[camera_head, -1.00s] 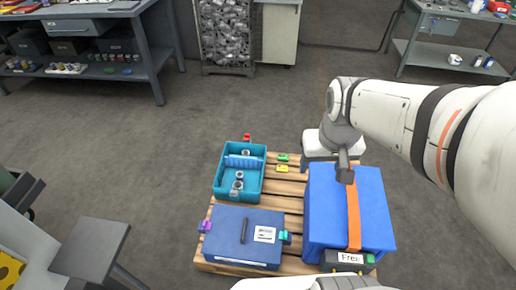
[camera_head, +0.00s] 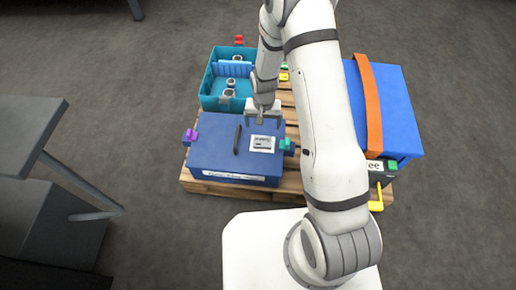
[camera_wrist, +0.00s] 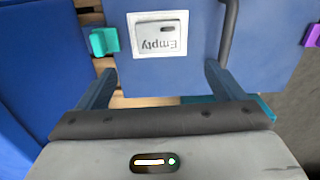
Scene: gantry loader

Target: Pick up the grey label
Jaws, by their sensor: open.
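The grey label (camera_head: 262,143), which reads "Empty" upside down in the wrist view (camera_wrist: 162,30), lies in a white frame (camera_wrist: 138,51) on the blue lidded box (camera_head: 212,145). My gripper (camera_head: 262,121) is open and empty, pointing down near the far edge of that box. In the wrist view my gripper (camera_wrist: 158,72) has its two fingers spread wide, with the label lying ahead of the gap between them. The fingers look apart from the label; their height above the lid is hard to tell.
A dark handle (camera_head: 238,139) stands on the lid left of the label. A teal clip (camera_wrist: 103,41) and a purple clip (camera_head: 191,135) sit at the box's sides. A teal crate (camera_head: 209,103) and a large blue box (camera_head: 402,110) with an orange strap (camera_head: 371,100) share the pallet.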

